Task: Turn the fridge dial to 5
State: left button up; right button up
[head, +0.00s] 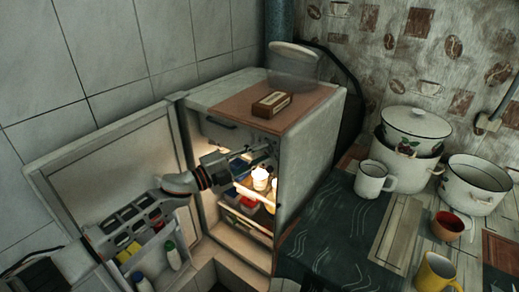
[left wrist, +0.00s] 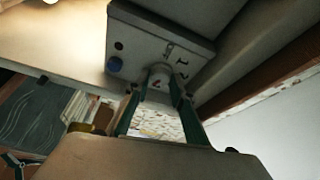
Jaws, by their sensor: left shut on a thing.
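The fridge (head: 310,150) stands with its door (head: 110,170) swung open to the left. My left arm reaches in past the door, and my left gripper (head: 262,153) is inside the upper part of the lit compartment. In the left wrist view, a grey control box (left wrist: 150,32) with a blue round part is overhead. The two fingers of my left gripper (left wrist: 159,88) are shut on the dial, one on each side. I cannot read its number. My right gripper is not in view.
Bottles and food stand on the shelves below my gripper, with white-capped ones (head: 260,178) close under it. Door racks hold bottles (head: 172,254). A small box (head: 271,104) lies on the fridge top. Enamel pots (head: 414,135) and mugs (head: 375,178) stand on the table at right.

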pick_arm(q)
jog(key=shift+r+m+y+p, duration=0.15)
jog(key=shift+m+y+p, duration=0.15)
jog(key=shift+m+p, duration=0.5)
jog(key=shift+m, duration=0.3)
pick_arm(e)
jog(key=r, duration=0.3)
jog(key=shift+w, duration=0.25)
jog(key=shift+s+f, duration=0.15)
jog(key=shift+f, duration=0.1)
pick_arm(q)
jog(key=o, duration=1.1)
jog(key=shift+g, duration=0.4)
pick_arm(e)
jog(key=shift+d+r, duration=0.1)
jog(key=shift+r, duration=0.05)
